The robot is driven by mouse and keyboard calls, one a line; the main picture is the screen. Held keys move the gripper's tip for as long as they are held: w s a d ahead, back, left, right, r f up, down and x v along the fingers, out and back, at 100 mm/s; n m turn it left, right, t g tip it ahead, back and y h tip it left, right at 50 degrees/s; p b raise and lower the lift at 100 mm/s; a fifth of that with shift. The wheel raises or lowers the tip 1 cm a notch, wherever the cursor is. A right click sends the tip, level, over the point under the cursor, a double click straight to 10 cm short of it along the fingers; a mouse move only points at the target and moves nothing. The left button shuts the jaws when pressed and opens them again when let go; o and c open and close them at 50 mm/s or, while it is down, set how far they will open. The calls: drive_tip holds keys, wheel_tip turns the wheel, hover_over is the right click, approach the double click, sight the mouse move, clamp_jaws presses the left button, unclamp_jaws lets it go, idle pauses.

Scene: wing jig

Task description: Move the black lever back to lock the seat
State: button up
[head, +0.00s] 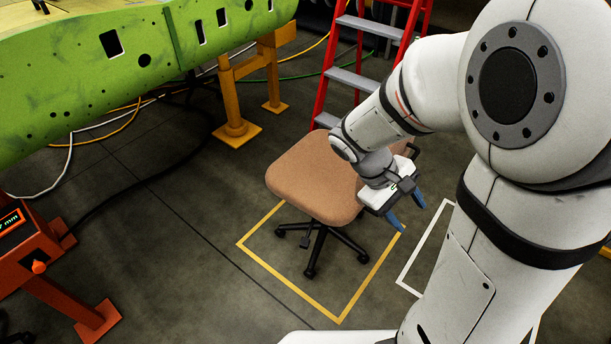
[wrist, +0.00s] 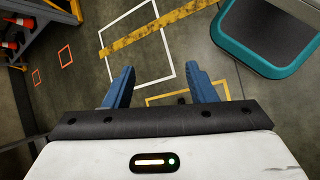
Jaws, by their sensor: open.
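A brown office chair (head: 312,178) with a black wheeled base stands over a yellow floor square.
A green wing panel (head: 130,70) on yellow stands (head: 233,100) fills the upper left. A red stepladder (head: 322,95) stands behind the chair. An orange-red stand (head: 50,275) is at lower left. Cables lie on the floor. A teal-edged object (wrist: 265,68) shows in the wrist view.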

drive_tip(key=w+a+f+n+t+h+b, duration=0.25)
drive_tip(key=w+f+n+h+b, duration=0.55)
drive_tip(key=f, duration=0.5)
drive_tip(key=n+t+y+b, duration=0.9)
drive_tip(key=n+t+y, duration=0.1)
drive_tip(key=n+t, duration=0.75)
approach(307, 237)
drive_tip(key=shift+w+d+g, duration=0.1)
drive_tip(key=shift+w+g, duration=0.1)
drive_tip(key=shift+w, duration=0.35)
drive_tip(key=shift+w+d+g, duration=0.15)
drive_tip(key=shift+w+g, duration=0.05)
drive_tip(key=shift+w, duration=0.4)
drive_tip(key=shift+w+n, duration=0.2)
drive_tip(key=shift+n, duration=0.05)
drive_tip(key=b+x, duration=0.1)
drive_tip(key=x, duration=0.6)
drive_tip(key=shift+w, duration=0.15)
